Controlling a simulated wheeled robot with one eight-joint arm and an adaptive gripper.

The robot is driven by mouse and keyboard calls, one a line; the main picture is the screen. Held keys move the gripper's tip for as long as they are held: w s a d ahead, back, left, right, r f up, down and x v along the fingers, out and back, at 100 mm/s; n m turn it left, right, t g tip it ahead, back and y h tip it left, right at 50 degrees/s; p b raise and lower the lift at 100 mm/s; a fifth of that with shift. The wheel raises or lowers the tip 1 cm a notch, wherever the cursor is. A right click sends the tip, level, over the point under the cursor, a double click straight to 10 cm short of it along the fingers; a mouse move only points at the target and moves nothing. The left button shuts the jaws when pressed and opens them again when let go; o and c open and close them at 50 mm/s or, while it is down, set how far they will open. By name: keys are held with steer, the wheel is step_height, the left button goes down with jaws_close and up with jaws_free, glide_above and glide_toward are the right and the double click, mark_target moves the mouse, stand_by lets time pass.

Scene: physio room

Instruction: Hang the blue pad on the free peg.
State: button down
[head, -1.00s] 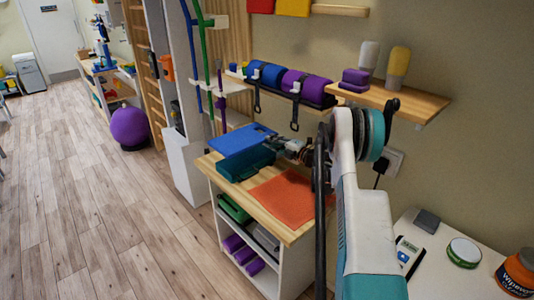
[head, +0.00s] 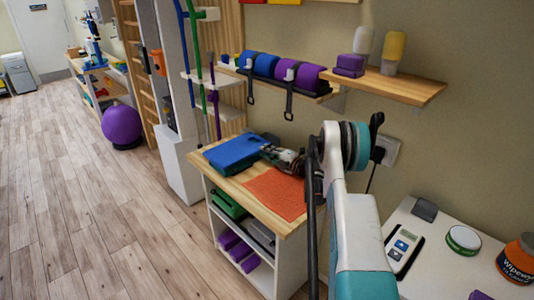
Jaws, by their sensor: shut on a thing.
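The blue pad (head: 234,153) is a flat, dark-blue slab above the far-left end of the wooden cabinet top. My gripper (head: 268,151) is at the pad's right edge and shut on it, though the fingertips are small and partly hidden. I cannot tell whether the pad touches the top or is a little above it. The lower edges of a red pad (head: 253,2) and a yellow pad (head: 286,2) show at the top edge of the view. The free peg is not visible; the wall above is cut off.
An orange mat (head: 274,194) lies on the cabinet top (head: 228,188). Above it are a shelf with blue and purple rolls (head: 266,65) and a wooden shelf (head: 405,85) with bottles. At lower right, a white table (head: 432,271) holds jars and a device. The floor at left is open.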

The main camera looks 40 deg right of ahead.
steer(key=c, duration=1.6)
jaws_free()
steer(key=shift+o, duration=0.2)
steer(key=shift+f+p, duration=0.1)
steer(key=shift+p, duration=0.25)
steer(key=p+v, duration=0.4)
steer(key=v, duration=0.9)
steer(key=shift+s+d+f, duration=0.15)
steer(key=shift+s+d, duration=0.1)
steer(key=shift+s, duration=0.1)
